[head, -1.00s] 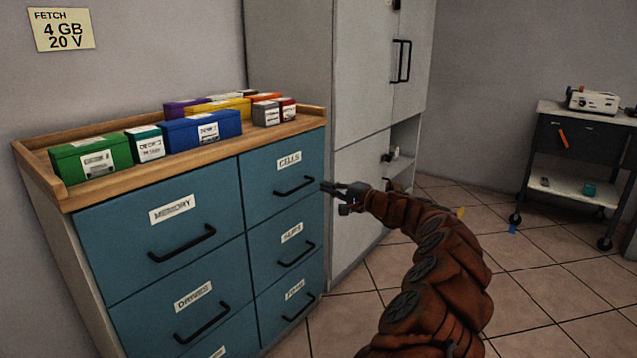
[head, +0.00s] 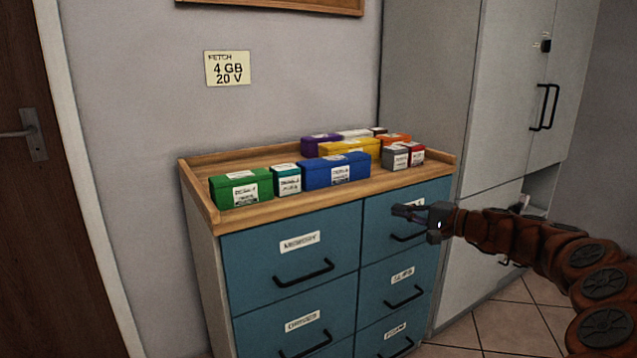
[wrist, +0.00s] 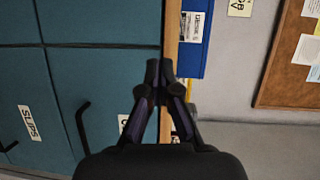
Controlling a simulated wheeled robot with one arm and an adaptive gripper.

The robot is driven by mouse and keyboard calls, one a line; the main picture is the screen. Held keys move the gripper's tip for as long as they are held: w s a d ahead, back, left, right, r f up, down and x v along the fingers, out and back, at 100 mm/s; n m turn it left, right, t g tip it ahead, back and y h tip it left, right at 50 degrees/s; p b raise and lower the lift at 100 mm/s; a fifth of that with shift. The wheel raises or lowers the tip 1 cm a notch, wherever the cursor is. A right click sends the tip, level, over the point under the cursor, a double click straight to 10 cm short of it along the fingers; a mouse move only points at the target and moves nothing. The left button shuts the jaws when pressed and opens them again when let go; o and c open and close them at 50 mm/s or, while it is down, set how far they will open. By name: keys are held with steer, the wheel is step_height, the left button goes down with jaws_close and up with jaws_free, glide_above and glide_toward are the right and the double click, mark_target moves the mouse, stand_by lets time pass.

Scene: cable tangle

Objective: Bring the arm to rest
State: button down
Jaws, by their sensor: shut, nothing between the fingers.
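My gripper (head: 408,211) is at the end of my brown segmented arm, which reaches in from the right in the head view. It is in front of the upper right drawer of the blue drawer cabinet (head: 290,268) and partly hides that drawer's label. In the wrist view my gripper (wrist: 160,68) has its fingertips together with nothing between them. Drawer fronts fill the left of that view, with the wooden top edge behind the fingertips. I cannot tell the exact gap between gripper and drawer front.
Several coloured boxes, among them a green box (head: 241,187) and a blue box (head: 336,171), stand on the wooden top (head: 240,214). A tall grey cabinet (head: 425,110) stands to the right. A brown door (head: 25,220) is at the left. Some tiled floor (head: 500,325) shows clear at lower right.

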steer(key=s+a+r+n+g+p, duration=0.3)
steer(key=s+a+r+p, duration=0.1)
steer(key=s+a+r, duration=0.3)
steer(key=s+a+r+n+g+h+p, duration=0.1)
steer(key=s+a+r+g+p, duration=0.2)
steer(key=s, duration=0.4)
steer(key=s+a+r+n+g+h+p, duration=0.1)
steer(key=s+a+r+n+p, duration=0.1)
steer(key=s+a+p, duration=0.35)
steer(key=s+a+r+n+g+h+p, duration=0.1)
steer(key=s+a+r+g+p, duration=0.2)
steer(key=s, duration=0.4)
steer(key=s+d+r+g+h+p, duration=0.1)
steer(key=s+d+h+p, duration=0.4)
steer(key=s, duration=0.8)
steer(key=s+d+g+h+p, duration=0.1)
steer(key=s+d+h+p, duration=0.4)
steer(key=s+d+p, duration=0.6)
steer(key=s, duration=0.2)
steer(key=shift+s+r+h, duration=0.3)
steer(key=shift+s+r, duration=0.05)
steer(key=shift+r, duration=0.05)
